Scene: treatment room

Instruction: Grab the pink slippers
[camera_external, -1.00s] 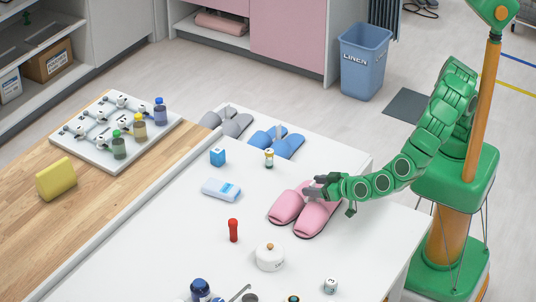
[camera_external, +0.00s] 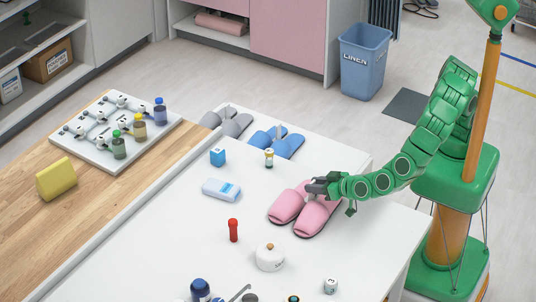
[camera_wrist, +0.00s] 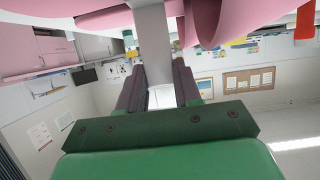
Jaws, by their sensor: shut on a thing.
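The pink slippers (camera_external: 317,217) lie side by side on the white table, toes toward the front left. My gripper (camera_external: 313,187) is at their back end, low over the table, and is shut on the pink slippers. In the wrist view pink slipper parts (camera_wrist: 220,18) fill the top edge, and a grey upright piece stands between the dark fingers (camera_wrist: 160,90). The exact contact of the fingers is hidden in the outside view.
Blue slippers (camera_external: 288,147) and grey slippers (camera_external: 238,126) lie at the table's back edge. A light blue packet (camera_external: 222,189), a red tube (camera_external: 233,230) and a white lidded pot (camera_external: 270,258) are nearby. The table between them is mostly clear.

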